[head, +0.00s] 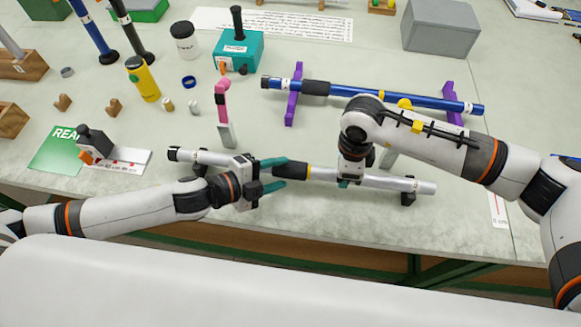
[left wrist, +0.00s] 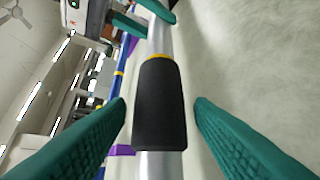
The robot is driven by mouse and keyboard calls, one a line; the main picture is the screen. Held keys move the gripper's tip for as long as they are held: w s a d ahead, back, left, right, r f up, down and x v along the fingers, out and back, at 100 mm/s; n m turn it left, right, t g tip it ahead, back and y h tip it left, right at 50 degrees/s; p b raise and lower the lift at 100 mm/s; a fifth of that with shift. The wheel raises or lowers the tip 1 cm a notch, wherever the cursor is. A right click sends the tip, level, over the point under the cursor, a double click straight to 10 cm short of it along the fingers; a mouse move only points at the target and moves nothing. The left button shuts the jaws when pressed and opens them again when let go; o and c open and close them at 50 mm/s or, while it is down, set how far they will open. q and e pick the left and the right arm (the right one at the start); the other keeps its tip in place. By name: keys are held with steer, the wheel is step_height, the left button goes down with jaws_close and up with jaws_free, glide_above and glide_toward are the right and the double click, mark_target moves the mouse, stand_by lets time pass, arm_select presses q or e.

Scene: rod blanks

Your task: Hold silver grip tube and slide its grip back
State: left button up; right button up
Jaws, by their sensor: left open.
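The silver grip tube (head: 385,182) lies roughly level along the front of the table on low black supports. Its black grip (left wrist: 160,105), with a yellow ring (left wrist: 158,57) at the far end, shows large in the left wrist view; bare silver tube shows at both ends. My left gripper (head: 276,173) is open, its teal fingers on either side of the grip, with gaps to both in the left wrist view. My right gripper (head: 344,183) comes down over the tube beyond the ring and appears shut on it; its fingertips are partly hidden in the head view.
A blue tube (head: 345,90) lies on purple stands (head: 292,95) behind. A pink-topped post (head: 223,112), a yellow bottle (head: 143,79) and a teal box (head: 238,50) stand behind my left arm. A green card (head: 58,150) lies at left.

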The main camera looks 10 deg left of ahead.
mark_target(222, 164)
arm_select(q)
steer(key=shift+x, duration=2.1)
steer(key=shift+c, duration=0.3)
jaws_close()
steer(key=a, duration=1.4)
steer(key=shift+a, duration=0.25)
arm_select(e)
steer(key=shift+d, duration=0.1)
arm_select(q)
jaws_free()
steer(key=shift+o, duration=0.3)
